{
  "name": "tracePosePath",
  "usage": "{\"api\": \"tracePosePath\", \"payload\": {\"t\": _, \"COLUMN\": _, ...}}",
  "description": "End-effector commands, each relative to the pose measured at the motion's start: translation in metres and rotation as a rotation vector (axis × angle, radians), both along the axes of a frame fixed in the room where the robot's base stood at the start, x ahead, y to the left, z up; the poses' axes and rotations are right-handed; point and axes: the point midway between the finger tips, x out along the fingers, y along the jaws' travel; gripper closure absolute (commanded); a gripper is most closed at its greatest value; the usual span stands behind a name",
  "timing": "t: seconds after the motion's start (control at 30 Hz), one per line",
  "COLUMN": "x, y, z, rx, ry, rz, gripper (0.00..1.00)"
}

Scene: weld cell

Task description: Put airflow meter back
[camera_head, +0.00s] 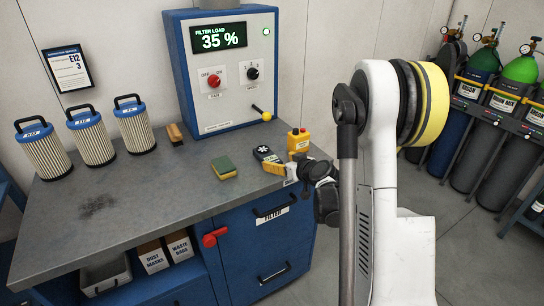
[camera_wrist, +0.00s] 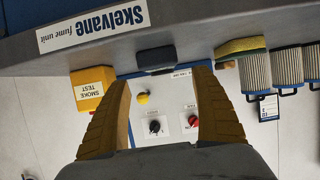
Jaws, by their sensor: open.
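The airflow meter (camera_head: 266,154), a small dark handheld unit with a white fan mark, lies on the grey workbench (camera_head: 150,200) near its right end. In the wrist view the airflow meter (camera_wrist: 156,58) shows edge-on as a dark block, beyond and between my fingertips. My gripper (camera_head: 275,167) is just in front of the meter at the bench's front edge. In the wrist view my gripper (camera_wrist: 162,79) has its two orange-brown fingers wide apart with nothing held between them.
A yellow smoke test box (camera_head: 298,141) stands right of the meter. A sponge (camera_head: 224,167) lies left of it. Behind is the blue control box (camera_head: 225,105) with "35 %" display. Filters (camera_head: 91,137) and a wooden-handled brush (camera_head: 174,133) stand farther left.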

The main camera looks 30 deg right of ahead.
Motion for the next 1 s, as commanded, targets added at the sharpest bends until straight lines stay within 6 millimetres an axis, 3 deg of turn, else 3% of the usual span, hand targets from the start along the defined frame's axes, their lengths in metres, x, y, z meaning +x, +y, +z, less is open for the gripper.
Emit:
{"api": "tracePosePath", "payload": {"t": 0.13, "x": -0.023, "y": -0.001, "z": 0.011, "rx": 0.0, "ry": 0.001, "rz": -0.001, "gripper": 0.24}}
{"api": "tracePosePath", "payload": {"t": 0.33, "x": -0.036, "y": 0.01, "z": 0.022, "rx": 0.005, "ry": 0.016, "rz": 0.012, "gripper": 0.24}}
{"api": "tracePosePath", "payload": {"t": 0.47, "x": -0.046, "y": 0.05, "z": 0.048, "rx": 0.025, "ry": 0.083, "rz": 0.046, "gripper": 0.24}}
{"api": "tracePosePath", "payload": {"t": 0.57, "x": -0.067, "y": 0.092, "z": 0.072, "rx": 0.043, "ry": 0.163, "rz": 0.074, "gripper": 0.24}}
{"api": "tracePosePath", "payload": {"t": 0.67, "x": -0.098, "y": 0.132, "z": 0.092, "rx": 0.052, "ry": 0.248, "rz": 0.089, "gripper": 0.24}}
{"api": "tracePosePath", "payload": {"t": 0.8, "x": -0.154, "y": 0.177, "z": 0.111, "rx": 0.052, "ry": 0.36, "rz": 0.086, "gripper": 0.24}}
{"api": "tracePosePath", "payload": {"t": 1.0, "x": -0.242, "y": 0.213, "z": 0.118, "rx": 0.025, "ry": 0.487, "rz": 0.045, "gripper": 0.24}}
